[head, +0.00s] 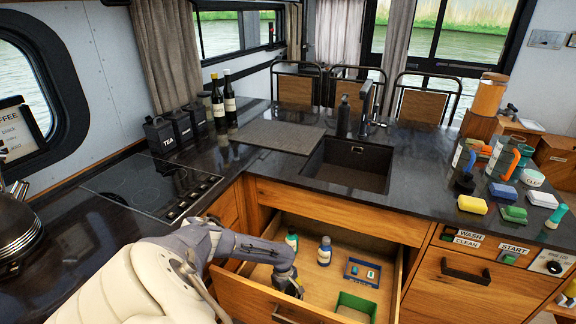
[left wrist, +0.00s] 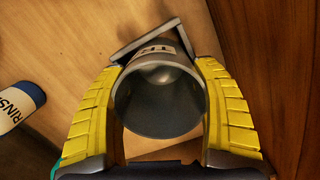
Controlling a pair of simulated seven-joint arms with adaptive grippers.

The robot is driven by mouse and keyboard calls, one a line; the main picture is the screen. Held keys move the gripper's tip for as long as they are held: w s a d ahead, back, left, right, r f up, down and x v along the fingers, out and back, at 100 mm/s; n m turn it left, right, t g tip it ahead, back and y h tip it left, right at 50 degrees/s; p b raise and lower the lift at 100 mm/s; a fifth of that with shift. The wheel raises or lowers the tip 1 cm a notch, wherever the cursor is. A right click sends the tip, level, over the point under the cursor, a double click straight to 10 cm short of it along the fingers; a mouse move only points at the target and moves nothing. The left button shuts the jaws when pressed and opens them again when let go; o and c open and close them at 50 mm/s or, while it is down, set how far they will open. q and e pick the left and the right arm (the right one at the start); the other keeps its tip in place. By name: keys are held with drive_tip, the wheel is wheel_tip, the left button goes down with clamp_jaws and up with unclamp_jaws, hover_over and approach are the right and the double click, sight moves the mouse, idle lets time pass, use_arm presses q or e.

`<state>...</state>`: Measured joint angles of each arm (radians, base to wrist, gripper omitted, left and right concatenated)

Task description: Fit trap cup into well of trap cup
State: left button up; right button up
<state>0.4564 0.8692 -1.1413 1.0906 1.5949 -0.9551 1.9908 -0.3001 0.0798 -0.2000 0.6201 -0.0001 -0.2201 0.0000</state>
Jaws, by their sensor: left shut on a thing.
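My left gripper (head: 290,284) is low inside the open drawer in the head view. In the left wrist view its yellow ribbed fingers (left wrist: 160,120) are shut on the trap cup (left wrist: 160,98), a dark grey round cup whose open mouth faces the camera. A partly hidden pale label with the letters "TR" shows at its far side. A grey angled bar (left wrist: 145,38) is beside the label; I cannot tell whether it belongs to the cup. In the head view the cup is mostly hidden by the gripper. I cannot make out a well for it. My right gripper is not in view.
The drawer (head: 325,225) holds a white-and-blue bottle (head: 324,252), a green bottle (head: 291,240), a blue tray (head: 350,281) and a green bin (head: 345,306). The drawer front (head: 262,300) is close to my gripper. Above are the sink (head: 340,180) and several sponges (head: 472,205).

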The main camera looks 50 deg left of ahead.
use_arm(q)
drive_tip(key=shift+f, duration=0.1)
drive_tip(key=o, duration=1.5)
drive_tip(key=shift+c, duration=0.2)
wheel_tip(320, 180, up, 12)
drive_tip(key=a, duration=0.1)
drive_tip(key=shift+a, duration=0.4)
